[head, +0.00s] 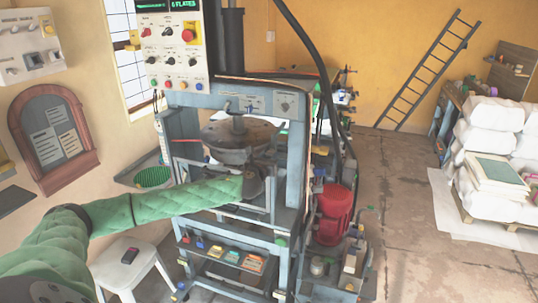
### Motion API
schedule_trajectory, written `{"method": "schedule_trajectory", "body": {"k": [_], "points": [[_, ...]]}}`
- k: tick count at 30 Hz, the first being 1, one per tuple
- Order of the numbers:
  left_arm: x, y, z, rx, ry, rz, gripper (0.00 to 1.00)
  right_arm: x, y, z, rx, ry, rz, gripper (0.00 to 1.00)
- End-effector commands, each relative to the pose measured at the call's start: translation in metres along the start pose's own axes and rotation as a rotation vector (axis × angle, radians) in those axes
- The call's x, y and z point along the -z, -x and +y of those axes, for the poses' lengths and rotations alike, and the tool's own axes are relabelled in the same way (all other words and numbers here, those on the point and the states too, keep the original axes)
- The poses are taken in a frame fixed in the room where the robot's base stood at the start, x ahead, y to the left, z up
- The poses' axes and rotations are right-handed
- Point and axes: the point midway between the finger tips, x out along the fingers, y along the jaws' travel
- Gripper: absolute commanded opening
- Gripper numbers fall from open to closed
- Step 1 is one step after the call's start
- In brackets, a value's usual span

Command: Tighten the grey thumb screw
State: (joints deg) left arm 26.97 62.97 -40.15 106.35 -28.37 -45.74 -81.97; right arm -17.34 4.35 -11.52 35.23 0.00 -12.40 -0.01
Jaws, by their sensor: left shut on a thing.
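My left arm, in a green quilted sleeve, reaches in from the left to the plate press (296,165). My left gripper (255,184) is at its end, small and dark, inside the press frame below the round dark platen (238,136). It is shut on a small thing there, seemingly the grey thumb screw. The screw itself is hidden or too small to make out, so I cannot tell how far it is turned. My right gripper is not in view.
A control panel (175,50) hangs at the press's upper left. A lower shelf (200,262) holds small coloured items. A white stool (135,270) stands at front left, a red motor (335,213) right of the press. Wrapped stacks (490,130) stand far right; floor between is clear.

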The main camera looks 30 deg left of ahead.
Motion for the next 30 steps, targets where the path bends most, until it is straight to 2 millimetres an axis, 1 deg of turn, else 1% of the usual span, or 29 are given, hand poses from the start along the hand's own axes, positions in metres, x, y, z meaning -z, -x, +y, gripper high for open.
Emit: {"method": "schedule_trajectory", "body": {"k": [2,4,13,22,23,24,26,30], "points": [[0.003,0.001,-0.001,0.002,-0.031,0.005,0.12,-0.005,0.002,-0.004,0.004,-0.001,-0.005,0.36],[0.003,0.001,-0.001,0.002,-0.052,0.005,0.12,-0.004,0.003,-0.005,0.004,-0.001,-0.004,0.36],[0.004,0.001,-0.001,0.002,-0.092,0.006,0.12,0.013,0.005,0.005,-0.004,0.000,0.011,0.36],[0.005,0.001,0.000,0.001,-0.093,0.006,0.12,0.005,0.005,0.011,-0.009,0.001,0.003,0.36],[0.005,0.001,0.000,0.001,-0.093,0.006,0.36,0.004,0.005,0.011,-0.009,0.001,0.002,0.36],[0.005,0.001,0.000,0.001,-0.093,0.006,0.44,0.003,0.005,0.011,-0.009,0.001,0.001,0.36],[0.004,0.001,0.000,0.001,-0.093,0.005,0.56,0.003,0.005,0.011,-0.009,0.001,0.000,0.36],[0.003,0.001,0.000,0.001,-0.093,0.003,0.56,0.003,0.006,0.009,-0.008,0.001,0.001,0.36]]}}
